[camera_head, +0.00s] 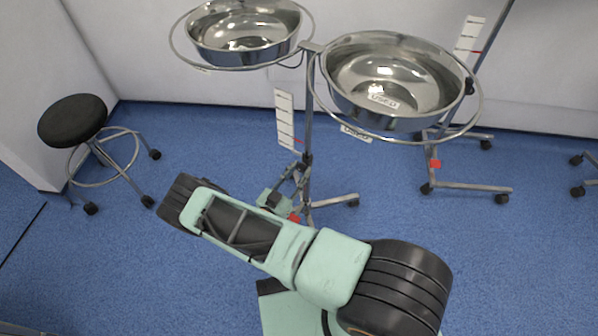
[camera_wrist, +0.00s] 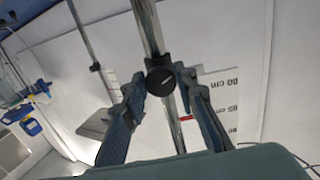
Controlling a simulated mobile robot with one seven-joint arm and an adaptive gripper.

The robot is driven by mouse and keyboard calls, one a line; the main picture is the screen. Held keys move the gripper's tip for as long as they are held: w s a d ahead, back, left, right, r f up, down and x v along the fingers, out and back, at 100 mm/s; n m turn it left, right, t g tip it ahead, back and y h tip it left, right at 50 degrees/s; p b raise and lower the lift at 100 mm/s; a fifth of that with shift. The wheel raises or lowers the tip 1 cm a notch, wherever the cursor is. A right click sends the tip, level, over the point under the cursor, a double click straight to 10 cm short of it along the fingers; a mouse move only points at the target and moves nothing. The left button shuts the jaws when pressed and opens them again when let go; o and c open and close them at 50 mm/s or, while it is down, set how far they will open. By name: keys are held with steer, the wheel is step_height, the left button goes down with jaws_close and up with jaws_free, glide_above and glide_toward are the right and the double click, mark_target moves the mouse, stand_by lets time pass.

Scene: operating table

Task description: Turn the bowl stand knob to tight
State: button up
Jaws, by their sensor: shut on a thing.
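The bowl stand (camera_head: 308,110) is a metal pole carrying two ring holders with steel bowls. The left bowl (camera_head: 245,30) and the right bowl (camera_head: 395,80) sit in their rings; the right one bears a "USED" label. In the wrist view the round black knob (camera_wrist: 160,82) is on the pole, with a short pale slanted line on its face. My gripper (camera_head: 298,172) is at the pole below the bowls. In the wrist view its two fingers are closed on the knob from both sides. The knob cannot be made out clearly in the head view.
A white height scale (camera_head: 285,120) hangs beside the pole; its centimetre marks show in the wrist view (camera_wrist: 225,95). A black stool (camera_head: 73,120) stands at the left. Another wheeled stand (camera_head: 465,187) is at the right. Blue floor is clear between.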

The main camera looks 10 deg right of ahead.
steer(key=shift+m, duration=0.3)
steer(key=m+b, duration=0.2)
steer(key=m, duration=0.2)
steer(key=shift+f+b, duration=0.15)
steer(key=shift+b, duration=0.15)
steer(key=m+b, duration=0.1)
steer(key=m, duration=0.5)
steer(key=shift+w+a+m+b, duration=0.1)
steer(key=shift+a+m+b, duration=0.05)
steer(key=shift+m+b, duration=0.25)
steer(key=m, duration=0.6)
steer(key=shift+r+b, duration=0.25)
steer(key=shift+b, duration=0.15)
steer(key=m, duration=0.5)
steer(key=shift+r+m, duration=0.1)
steer(key=shift+m, duration=0.3)
steer(key=o, duration=1.2)
steer(key=shift+c, duration=0.2)
